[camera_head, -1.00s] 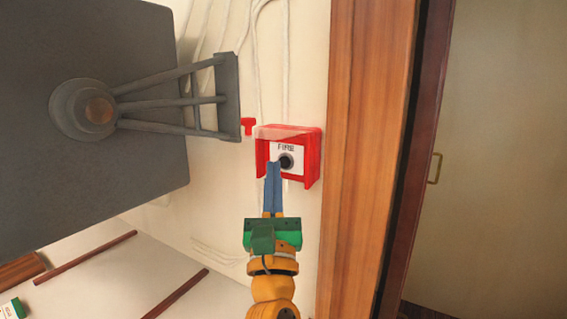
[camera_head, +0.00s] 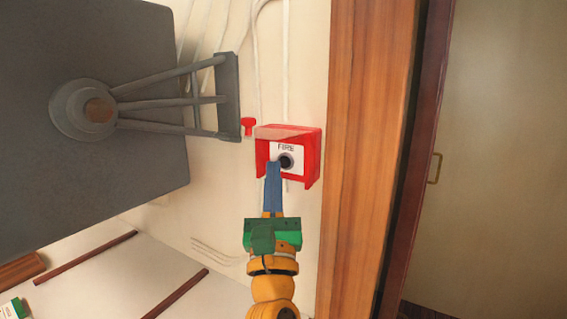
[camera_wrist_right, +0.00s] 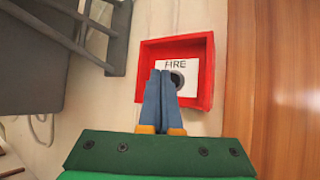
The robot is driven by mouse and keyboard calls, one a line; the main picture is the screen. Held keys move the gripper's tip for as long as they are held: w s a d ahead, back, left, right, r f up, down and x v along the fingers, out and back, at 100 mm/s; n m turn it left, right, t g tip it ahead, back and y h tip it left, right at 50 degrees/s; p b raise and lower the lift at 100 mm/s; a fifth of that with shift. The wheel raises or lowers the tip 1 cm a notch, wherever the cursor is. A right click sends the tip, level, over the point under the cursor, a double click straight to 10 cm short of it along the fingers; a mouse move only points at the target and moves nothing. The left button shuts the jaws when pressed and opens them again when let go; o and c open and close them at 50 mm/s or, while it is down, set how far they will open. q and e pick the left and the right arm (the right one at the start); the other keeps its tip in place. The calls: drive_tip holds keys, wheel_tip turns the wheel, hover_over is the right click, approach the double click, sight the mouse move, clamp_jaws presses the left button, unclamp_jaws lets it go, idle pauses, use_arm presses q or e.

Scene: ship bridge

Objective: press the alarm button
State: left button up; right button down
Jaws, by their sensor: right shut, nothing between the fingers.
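The alarm button is a dark round button (camera_head: 286,162) on a white plate marked FIRE, inside a red box (camera_head: 312,152) on the cream wall. In the right wrist view the button (camera_wrist_right: 178,80) is partly hidden behind my fingers, and the red box (camera_wrist_right: 207,72) frames it. My right gripper (camera_head: 273,164) is shut and empty, its blue fingers together and pointing up at the box. Its tips (camera_wrist_right: 161,72) appear just left of the button; I cannot tell whether they touch it. My left gripper is not in view.
A large grey panel on a bracket (camera_head: 228,98) juts from the wall at the left. A small red knob (camera_head: 248,126) sits between bracket and box. A wooden door frame (camera_head: 365,150) stands close on the right. White cables run along the wall.

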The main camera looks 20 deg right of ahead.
drive_tip(key=shift+w+d, duration=0.1)
idle(0.4)
drive_tip(key=shift+w+d, duration=0.15)
drive_tip(key=shift+d, duration=0.1)
drive_tip(key=shift+w+d+p, duration=0.25)
drive_tip(key=shift+d+p, duration=0.05)
drive_tip(key=shift+d, duration=0.05)
idle(0.7)
drive_tip(key=shift+a, duration=0.1)
drive_tip(key=shift+s+a, duration=0.5)
drive_tip(key=shift+a, duration=0.05)
drive_tip(key=s+a, duration=0.1)
drive_tip(key=a, duration=0.1)
drive_tip(key=s+a+p, duration=0.1)
drive_tip(key=s+a, duration=0.1)
idle(0.6)
